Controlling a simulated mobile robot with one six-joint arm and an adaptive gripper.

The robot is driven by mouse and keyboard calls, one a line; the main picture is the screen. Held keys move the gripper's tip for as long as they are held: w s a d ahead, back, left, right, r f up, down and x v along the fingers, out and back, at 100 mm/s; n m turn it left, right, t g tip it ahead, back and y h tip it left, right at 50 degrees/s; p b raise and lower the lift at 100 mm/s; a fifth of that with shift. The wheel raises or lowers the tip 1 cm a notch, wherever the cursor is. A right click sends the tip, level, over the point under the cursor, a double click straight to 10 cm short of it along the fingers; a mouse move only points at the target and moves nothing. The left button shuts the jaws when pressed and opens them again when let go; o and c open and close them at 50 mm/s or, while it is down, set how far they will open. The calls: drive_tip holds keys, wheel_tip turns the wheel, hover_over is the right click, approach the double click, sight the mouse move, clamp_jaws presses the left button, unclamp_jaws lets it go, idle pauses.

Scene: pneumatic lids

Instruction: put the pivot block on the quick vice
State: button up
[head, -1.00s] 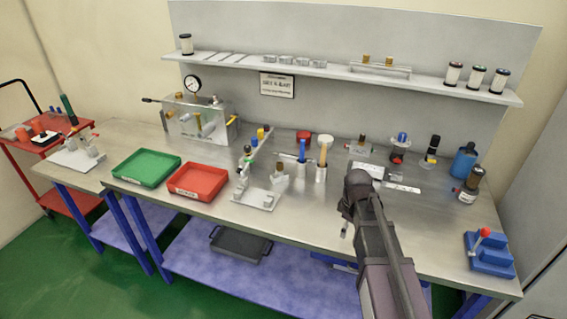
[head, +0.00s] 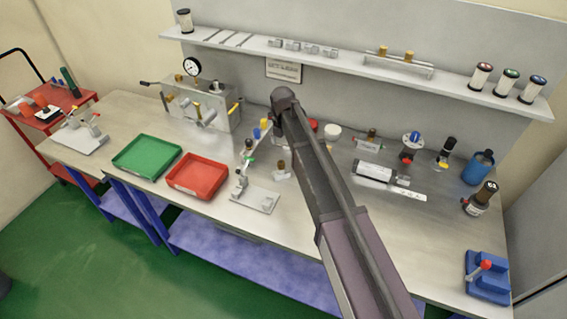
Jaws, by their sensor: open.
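The blue block with a red-knobbed lever at the front right of the bench looks like the quick vice (head: 488,284); nothing is seen lying on it. I cannot tell for sure which part is the pivot block. A small grey block with a brown top (head: 283,172) stands just left of my arm, by a white-based lever fixture (head: 254,198). Another small grey block with a brown top (head: 369,141) stands at the back, right of my arm. My gripper is not visible; my arm rises across the middle of the bench and hides what lies behind it.
A green tray (head: 147,174) and a red tray (head: 182,187) lie left of the fixture. A metal box with a gauge (head: 200,105) stands behind them. Bench before the vice's left side is clear.

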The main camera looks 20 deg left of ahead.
sight(281, 162)
drive_tip(key=shift+w+a+r+n, duration=0.25)
drive_tip(key=shift+w+a+n, duration=0.15)
drive_tip(key=shift+a, duration=0.2)
drive_tip(key=shift+f, duration=0.1)
wheel_tip(281, 162, down, 8)
drive_tip(key=b, duration=0.8)
drive_tip(key=shift+f, duration=0.2)
drive_tip(key=shift+s+f+b, duration=0.1)
drive_tip(key=shift+f+b, duration=0.05)
drive_tip(key=shift+b, duration=0.25)
wheel_tip(281, 162, down, 5)
drive_tip(key=b, duration=0.5)
idle(0.6)
clamp_jaws()
